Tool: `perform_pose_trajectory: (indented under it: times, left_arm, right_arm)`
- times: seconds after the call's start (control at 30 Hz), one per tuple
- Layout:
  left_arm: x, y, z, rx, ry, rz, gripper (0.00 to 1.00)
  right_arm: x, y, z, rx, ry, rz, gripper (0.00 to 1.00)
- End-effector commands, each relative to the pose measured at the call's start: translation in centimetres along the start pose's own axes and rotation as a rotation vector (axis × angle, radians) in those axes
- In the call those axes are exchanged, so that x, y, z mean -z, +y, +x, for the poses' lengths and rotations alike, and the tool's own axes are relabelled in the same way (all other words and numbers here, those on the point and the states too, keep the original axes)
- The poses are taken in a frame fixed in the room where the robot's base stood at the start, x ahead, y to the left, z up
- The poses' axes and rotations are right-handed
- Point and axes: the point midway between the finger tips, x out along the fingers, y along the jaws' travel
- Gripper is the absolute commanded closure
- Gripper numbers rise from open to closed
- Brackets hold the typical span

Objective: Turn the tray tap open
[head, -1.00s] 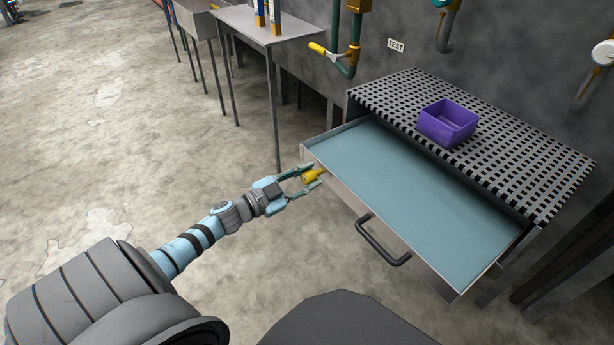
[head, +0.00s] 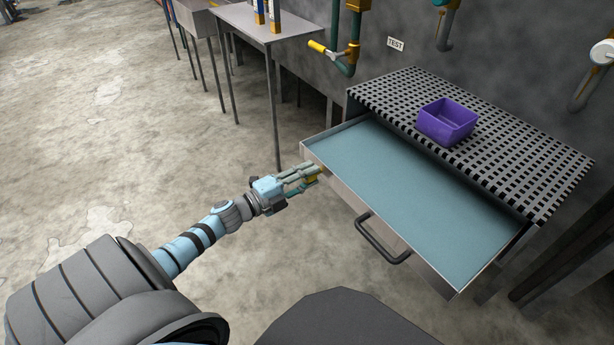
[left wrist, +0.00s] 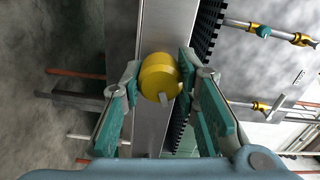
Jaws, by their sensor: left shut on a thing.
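The tray tap is a yellow round knob (left wrist: 160,76) on the tray's metal wall, with a small grey tab at its lower edge. In the head view the tap (head: 312,180) is mostly hidden by my fingers at the tray's left end. The tray (head: 342,189) is pulled out from under a grated top and shows a flat blue surface inside. My left gripper (head: 317,175) is shut on the tap; in the left wrist view its teal fingers (left wrist: 160,80) lie on both sides of the knob. My right gripper is not in view.
A black handle (head: 381,240) sticks out from the tray front, right of my gripper. A purple bin (head: 447,121) stands on the black-and-white grated top (head: 520,155). A yellow-handled wall pipe (head: 346,58) is behind. The floor to the left is clear.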

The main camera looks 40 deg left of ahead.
Motion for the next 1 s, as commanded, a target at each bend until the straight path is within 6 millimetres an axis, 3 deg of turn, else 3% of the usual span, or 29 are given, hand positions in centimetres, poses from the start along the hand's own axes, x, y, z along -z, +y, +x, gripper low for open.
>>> perform_pose_trajectory:
  times: [0.5, 1.0]
  left_arm:
    - [0.0, 0.19, -0.03, -0.001, 0.0, 0.361, 0.99]
    - [-0.01, 0.14, -0.03, -0.001, 0.0, 0.433, 0.99]
  right_arm:
    - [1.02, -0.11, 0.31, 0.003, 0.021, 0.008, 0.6]
    - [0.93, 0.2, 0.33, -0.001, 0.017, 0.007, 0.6]
